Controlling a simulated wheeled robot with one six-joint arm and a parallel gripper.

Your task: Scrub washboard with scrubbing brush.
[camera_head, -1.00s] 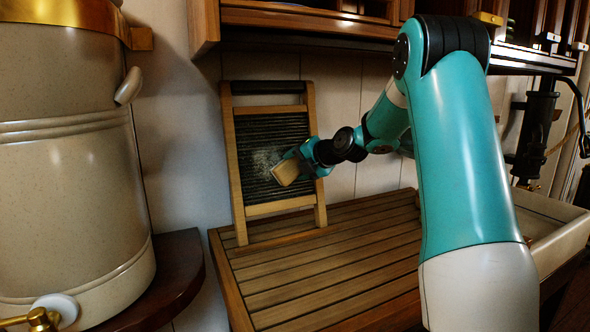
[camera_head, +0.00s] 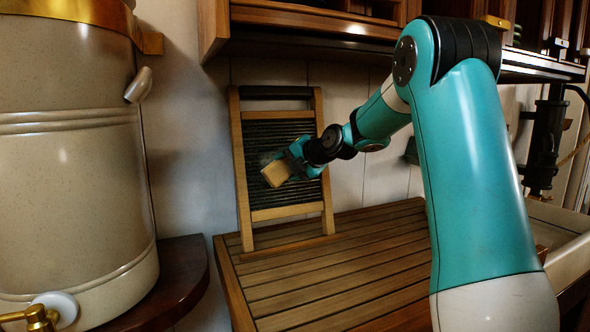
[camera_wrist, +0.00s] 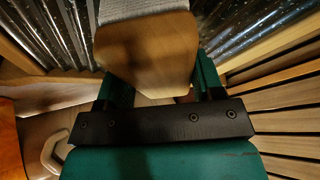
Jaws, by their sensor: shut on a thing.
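The washboard (camera_head: 281,213) stands upright on the slatted wooden counter, leaning against the wall. It has a wooden frame and a dark ribbed panel, which also shows in the wrist view (camera_wrist: 262,28). My gripper (camera_head: 289,165) is shut on the scrubbing brush (camera_head: 275,174), a light wooden block, in front of the ribbed panel. In the wrist view the brush (camera_wrist: 146,52) sits between the two green fingers, with pale bristles at its far edge. The bristles appear at or very near the ribs; contact is hidden by the block.
The slatted counter (camera_head: 330,270) is clear in front of the washboard. A large beige urn (camera_head: 70,170) with a brass tap stands at the left on a dark shelf. Wooden cabinets (camera_head: 310,22) hang above. A pale sink (camera_head: 560,235) is at the right.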

